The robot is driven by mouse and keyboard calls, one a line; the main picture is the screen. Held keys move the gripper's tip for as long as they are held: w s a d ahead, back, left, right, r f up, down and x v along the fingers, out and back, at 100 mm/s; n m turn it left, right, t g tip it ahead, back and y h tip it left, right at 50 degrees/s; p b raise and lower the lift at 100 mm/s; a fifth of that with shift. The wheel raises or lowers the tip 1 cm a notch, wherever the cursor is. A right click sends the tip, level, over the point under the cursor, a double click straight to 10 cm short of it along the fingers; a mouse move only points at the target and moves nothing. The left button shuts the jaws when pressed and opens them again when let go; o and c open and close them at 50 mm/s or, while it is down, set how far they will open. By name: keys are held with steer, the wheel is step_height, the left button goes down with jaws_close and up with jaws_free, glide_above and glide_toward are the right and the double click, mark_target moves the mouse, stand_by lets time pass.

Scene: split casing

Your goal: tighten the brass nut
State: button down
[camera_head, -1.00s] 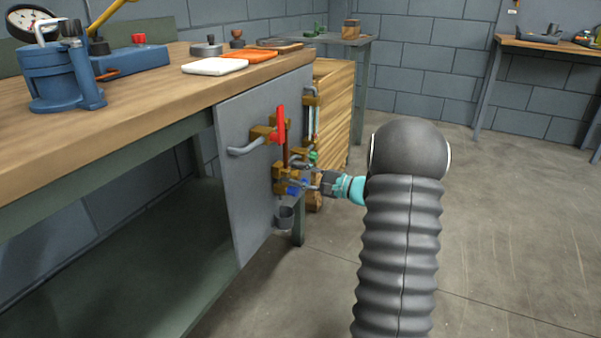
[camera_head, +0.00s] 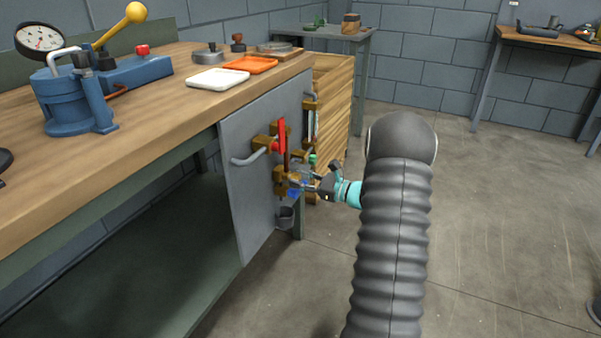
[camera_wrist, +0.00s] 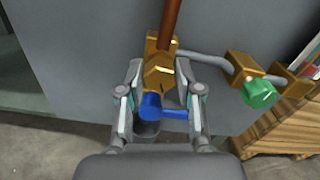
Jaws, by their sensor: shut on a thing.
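The brass nut (camera_wrist: 160,76) sits at the lower end of an upright copper-brown pipe (camera_wrist: 172,22) in the wrist view. My gripper (camera_wrist: 159,72) has one finger on each side of the nut and is shut on it. A valve with a blue lever (camera_wrist: 163,108) is just below the nut, between the fingers. In the head view my gripper (camera_head: 308,183) reaches in from the right to the brass fittings on the grey panel (camera_head: 245,165). The nut is too small there to tell apart from the fittings.
A red lever (camera_head: 281,136) is above the gripper on the panel. A green knob (camera_wrist: 259,93) is to the right on a grey pipe. A small grey cup (camera_head: 286,217) hangs below. A wooden crate (camera_head: 332,100) stands behind; open floor is to the right.

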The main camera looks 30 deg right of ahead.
steer(key=shift+m+p, duration=1.2)
steer(key=shift+m, duration=0.4)
steer(key=c, duration=0.8)
jaws_free()
steer(key=shift+o, duration=0.2)
steer(key=v, duration=1.2)
